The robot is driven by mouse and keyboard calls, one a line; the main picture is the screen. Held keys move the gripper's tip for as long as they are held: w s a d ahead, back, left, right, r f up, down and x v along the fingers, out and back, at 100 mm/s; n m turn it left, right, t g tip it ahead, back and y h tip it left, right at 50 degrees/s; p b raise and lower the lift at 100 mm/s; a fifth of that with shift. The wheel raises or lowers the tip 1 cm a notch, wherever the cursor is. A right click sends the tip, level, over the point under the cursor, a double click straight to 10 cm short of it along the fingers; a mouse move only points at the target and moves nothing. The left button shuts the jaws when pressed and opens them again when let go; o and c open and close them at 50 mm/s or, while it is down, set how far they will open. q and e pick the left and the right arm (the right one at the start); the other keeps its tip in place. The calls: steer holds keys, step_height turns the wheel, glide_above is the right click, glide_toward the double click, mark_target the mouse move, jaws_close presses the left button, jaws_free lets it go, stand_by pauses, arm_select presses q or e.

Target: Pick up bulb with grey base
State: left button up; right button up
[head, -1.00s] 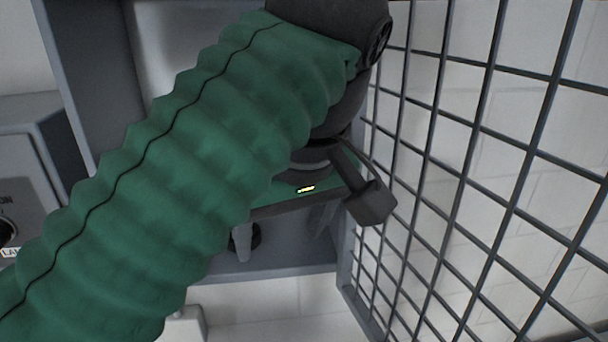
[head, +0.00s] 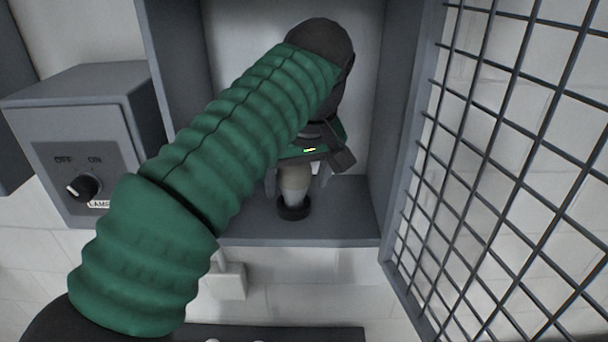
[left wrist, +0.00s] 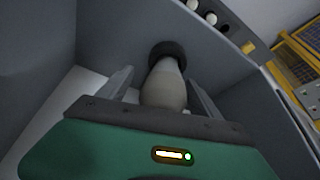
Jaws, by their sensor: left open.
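A pale grey-beige bulb (head: 292,184) stands upright inside the open grey cabinet, with a dark ring at its foot on the cabinet floor. It also shows in the left wrist view (left wrist: 163,90), with the dark ring beyond it. My left gripper (head: 297,180) is open above the bulb, one finger on each side of it. In the left wrist view the fingers (left wrist: 163,92) flank the bulb with gaps visible. The gripper body hides the bulb's upper end. My right gripper is out of view.
The grey cabinet (head: 395,130) has close side walls around my gripper. Its open wire-mesh door (head: 510,150) stands at the right. A grey switch box (head: 85,140) with an OFF/ON knob is on the wall at the left.

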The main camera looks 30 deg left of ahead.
arm_select(q)
steer(key=shift+s+a+f, duration=0.1)
steer(key=shift+s+a, duration=0.05)
steer(key=shift+a, duration=0.3)
steer(key=shift+s+a, duration=0.15)
steer(key=c, duration=0.9)
steer(key=shift+d, duration=0.35)
steer(key=c, duration=0.6)
steer(key=shift+a, duration=0.1)
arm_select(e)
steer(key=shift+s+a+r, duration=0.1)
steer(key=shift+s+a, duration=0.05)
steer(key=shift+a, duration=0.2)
